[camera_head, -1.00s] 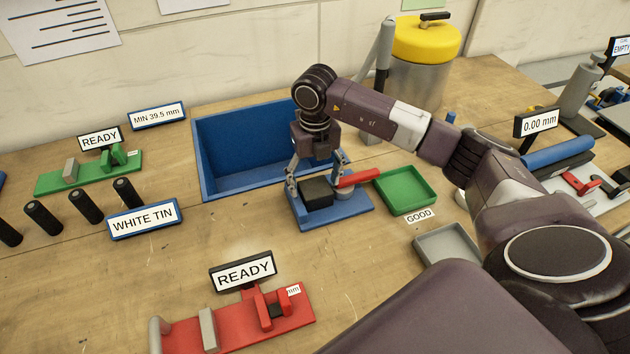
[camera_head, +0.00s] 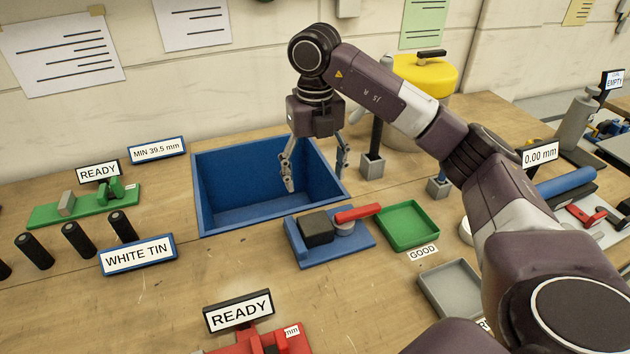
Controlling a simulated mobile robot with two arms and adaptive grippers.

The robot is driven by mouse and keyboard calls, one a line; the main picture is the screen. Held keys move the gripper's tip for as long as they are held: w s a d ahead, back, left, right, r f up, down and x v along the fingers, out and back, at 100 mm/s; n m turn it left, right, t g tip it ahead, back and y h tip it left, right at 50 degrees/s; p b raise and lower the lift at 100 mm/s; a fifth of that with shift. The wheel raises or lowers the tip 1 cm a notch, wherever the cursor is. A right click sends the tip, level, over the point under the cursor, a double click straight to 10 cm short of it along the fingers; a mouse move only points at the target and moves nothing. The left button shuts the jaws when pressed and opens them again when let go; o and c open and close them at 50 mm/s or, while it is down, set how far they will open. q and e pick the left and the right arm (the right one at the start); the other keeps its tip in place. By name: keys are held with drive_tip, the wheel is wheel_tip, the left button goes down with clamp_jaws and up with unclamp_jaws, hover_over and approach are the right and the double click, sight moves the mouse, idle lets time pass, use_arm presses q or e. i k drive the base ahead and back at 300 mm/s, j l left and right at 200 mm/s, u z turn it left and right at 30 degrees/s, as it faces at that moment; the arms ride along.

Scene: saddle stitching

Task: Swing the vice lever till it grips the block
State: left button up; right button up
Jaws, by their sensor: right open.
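The vice has a blue base (camera_head: 340,252) on the bench, just in front of the blue bin. A dark block (camera_head: 317,229) sits on it against the blue jaw at its left. The red lever (camera_head: 357,213) points right and slightly back from a grey round pivot (camera_head: 344,228) beside the block. I cannot tell whether the pivot touches the block. My right gripper (camera_head: 315,185) is open and empty, above and behind the vice, in front of the bin's opening. My left gripper is not in view.
The blue bin (camera_head: 222,216) stands behind the vice. A green tray (camera_head: 407,226) labelled GOOD lies right of the vice, with a grey tray (camera_head: 450,290) nearer. A red fixture (camera_head: 262,342) is at the front.

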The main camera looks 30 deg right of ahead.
sight(344, 223)
drive_tip(key=z, duration=1.3)
drive_tip(key=l+u, duration=0.2)
drive_tip(key=u, duration=0.25)
drive_tip(key=l+u, duration=0.25)
drive_tip(key=u, duration=0.15)
drive_tip(key=l+u, duration=0.3)
drive_tip(key=u, duration=0.15)
drive_tip(key=i, duration=0.05)
